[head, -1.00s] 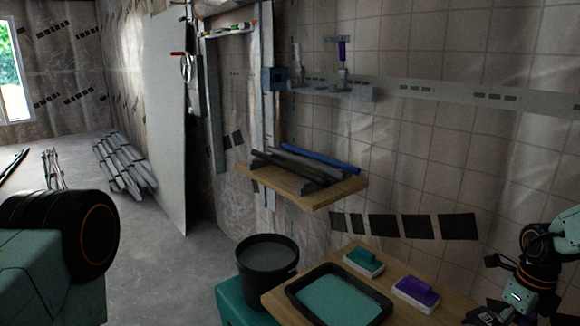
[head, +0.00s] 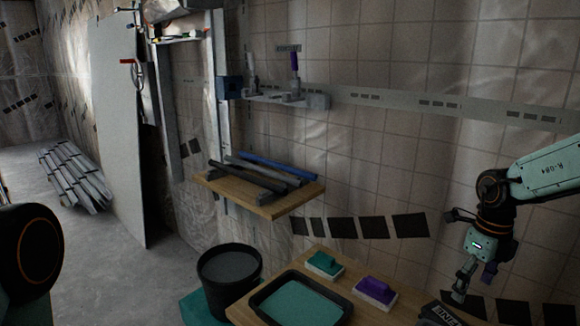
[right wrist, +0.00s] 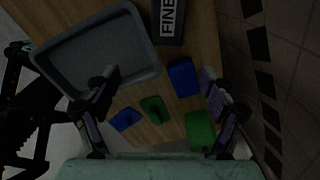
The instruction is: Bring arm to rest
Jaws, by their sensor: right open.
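My right arm comes in from the right edge in the head view. Its gripper (head: 474,281) hangs down, open and empty, above the right part of the wooden bench (head: 410,296), in front of the tiled wall. In the right wrist view the two fingers of my right gripper (right wrist: 160,80) stand wide apart with nothing held between them. A dark round joint of my left arm shows at the left edge in the head view; my left gripper is not visible.
The bench holds a black tray (head: 257,304), a teal float (head: 324,264), a purple float (head: 375,291) and a dark box marked FINE (right wrist: 171,20). A black bucket (head: 228,283) stands left of it. A wall shelf (head: 260,201) carries bars. A tall panel (head: 115,130) leans at left.

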